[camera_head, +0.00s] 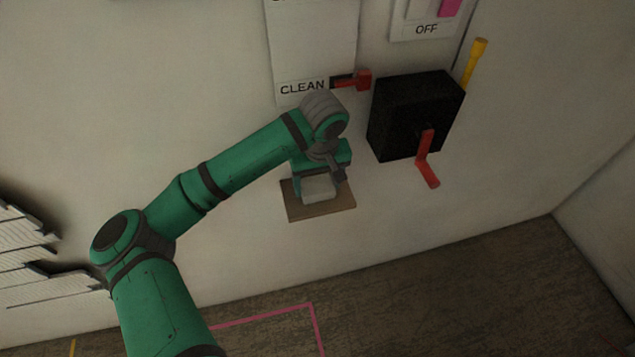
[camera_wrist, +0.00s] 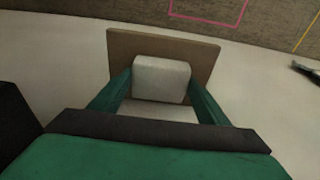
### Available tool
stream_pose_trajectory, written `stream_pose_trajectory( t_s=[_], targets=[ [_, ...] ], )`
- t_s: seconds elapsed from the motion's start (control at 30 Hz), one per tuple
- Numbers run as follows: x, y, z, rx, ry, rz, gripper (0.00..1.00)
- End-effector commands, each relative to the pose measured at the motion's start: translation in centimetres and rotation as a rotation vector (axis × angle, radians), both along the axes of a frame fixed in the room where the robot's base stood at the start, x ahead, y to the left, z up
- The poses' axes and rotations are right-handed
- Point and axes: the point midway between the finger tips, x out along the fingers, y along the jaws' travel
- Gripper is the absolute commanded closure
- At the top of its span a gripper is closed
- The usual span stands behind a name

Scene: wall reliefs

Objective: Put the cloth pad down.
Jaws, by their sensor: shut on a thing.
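The cloth pad (camera_wrist: 161,79) is a pale, rounded block between the two green fingers of my gripper (camera_wrist: 158,92) in the wrist view. In the head view the pad (camera_head: 319,189) shows just below my gripper (camera_head: 318,181), over a small brown shelf (camera_head: 305,213) on the white wall. My gripper is shut on the pad. The shelf's flat board also shows behind the pad in the wrist view (camera_wrist: 202,57). I cannot tell whether the pad touches the shelf.
A black box (camera_head: 412,105) with a red crank (camera_head: 424,165) sticks out of the wall right of my gripper. Above are a panel marked CLEAN (camera_head: 300,60) with a red handle (camera_head: 360,79), an OFF panel (camera_head: 425,28) and a yellow lever (camera_head: 475,62). Grey slatted reliefs (camera_head: 40,265) are at left.

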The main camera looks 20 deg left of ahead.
Motion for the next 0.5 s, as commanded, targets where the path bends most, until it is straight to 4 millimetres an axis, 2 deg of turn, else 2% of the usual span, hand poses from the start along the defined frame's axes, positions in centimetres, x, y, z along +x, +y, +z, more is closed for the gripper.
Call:
stream_pose_trajectory(
  t_s=[0.23,0.27,0.3,0.33,0.5],
  targets=[
    [-0.02,-0.03,-0.3,-0.001,0.001,0.0,0.48],
    [-0.03,-0.01,-0.28,-0.001,0.001,0.0,0.26],
    [-0.02,0.0,-0.25,0.0,0.001,0.0,0.16],
    [-0.02,0.0,-0.25,0.0,0.001,0.0,0.12],
    [-0.02,0.0,-0.26,0.0,0.001,0.0,0.12]
  ],
)
